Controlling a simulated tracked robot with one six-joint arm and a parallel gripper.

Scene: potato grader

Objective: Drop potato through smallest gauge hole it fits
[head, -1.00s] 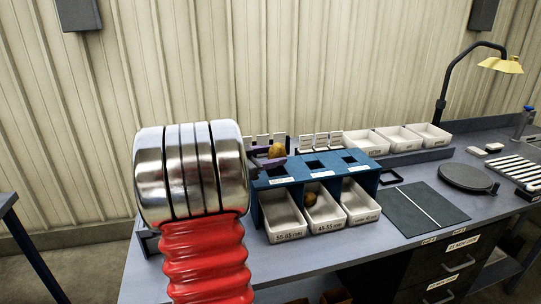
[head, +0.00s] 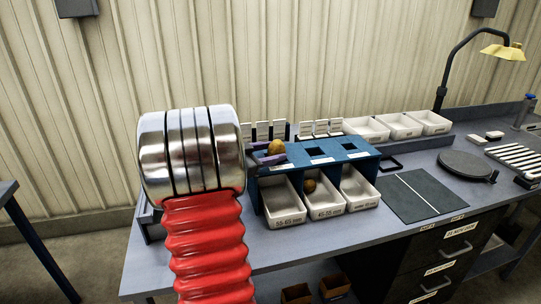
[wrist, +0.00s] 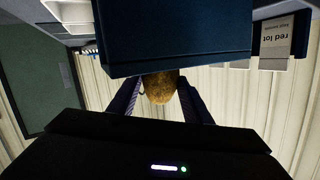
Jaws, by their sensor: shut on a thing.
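A brown potato (head: 277,147) is held between the purple fingers of my gripper (head: 272,154), at the left end of the blue gauge stand (head: 333,168). In the wrist view the potato (wrist: 160,87) sits between both fingers, partly hidden by a dark blue panel. The middle hole (head: 317,151) and right hole (head: 350,147) are clear; the left hole is hidden by the gripper and potato. I cannot tell whether the potato touches the stand. Below are the 55-65 mm bin (head: 284,221), the 45-55 mm bin (head: 325,212) and a right bin (head: 361,206) with an unclear label.
Another potato (head: 309,186) lies in the middle bin. White trays (head: 400,120) and label cards (head: 320,127) stand behind. A dark mat (head: 420,195), round plate (head: 466,165) and lamp (head: 500,52) are to the right. My silver and red arm covers the left.

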